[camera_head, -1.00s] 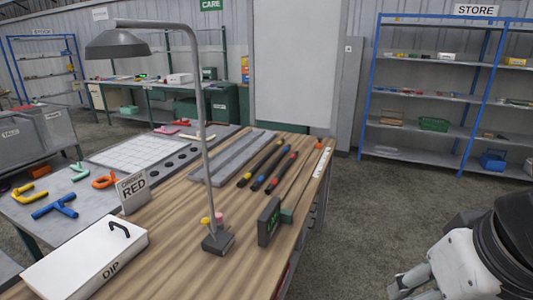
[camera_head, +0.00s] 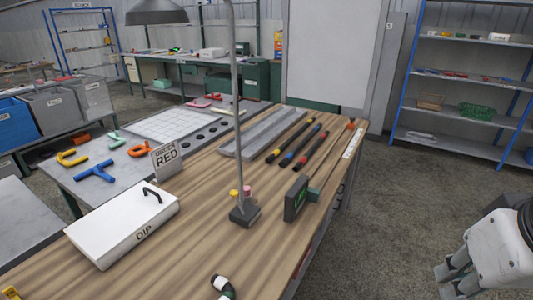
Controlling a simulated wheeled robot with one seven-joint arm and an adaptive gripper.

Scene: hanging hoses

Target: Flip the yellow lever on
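A small yellow knob-like piece (camera_head: 233,193) shows at the foot of the desk lamp (camera_head: 243,211) on the wooden workbench, beside a pink one (camera_head: 247,191). Another yellow piece (camera_head: 12,293) is cut off at the bottom left corner. Neither is clear enough to tell whether it is a lever or how it is set. My gripper (camera_head: 446,281) is at the lower right, beyond the bench's right edge and over the floor, well away from both yellow pieces. I see nothing held in it, but its finger opening is unclear.
A white DIP box (camera_head: 122,226), a RED sign (camera_head: 166,158), a dark display (camera_head: 296,198) and a black-and-white piece (camera_head: 223,286) stand on the bench (camera_head: 190,255). The floor (camera_head: 400,200) right of the bench is clear.

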